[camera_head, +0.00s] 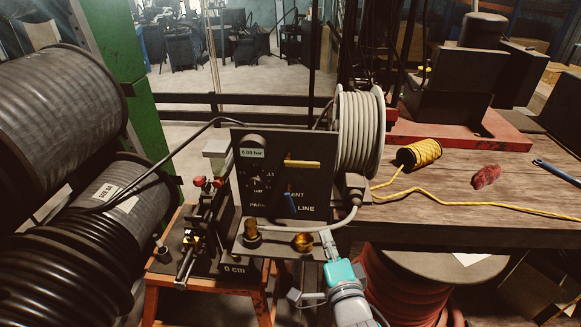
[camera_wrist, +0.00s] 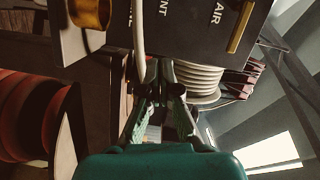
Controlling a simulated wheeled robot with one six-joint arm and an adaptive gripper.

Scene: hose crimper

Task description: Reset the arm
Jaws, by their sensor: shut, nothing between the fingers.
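My gripper (camera_head: 327,238) is in front of the lower right part of the dark control panel (camera_head: 285,180). It is shut and empty, with its teal body below. In the wrist view my gripper (camera_wrist: 158,92) points toward the panel (camera_wrist: 190,25) and the coiled grey hose (camera_wrist: 200,80). A grey hose length (camera_wrist: 139,35) passes close to the fingers; I cannot tell whether they touch it. In the head view the hose coil (camera_head: 360,130) hangs at the panel's right.
Brass fittings (camera_head: 303,242) sit on the ledge left of my gripper. A wooden bench (camera_head: 450,220) at right carries a yellow cord spool (camera_head: 418,154), a red rag (camera_head: 486,176) and a blue tool (camera_head: 555,172). Large black hose reels (camera_head: 60,110) fill the left. A red reel (camera_head: 400,295) stands under the bench.

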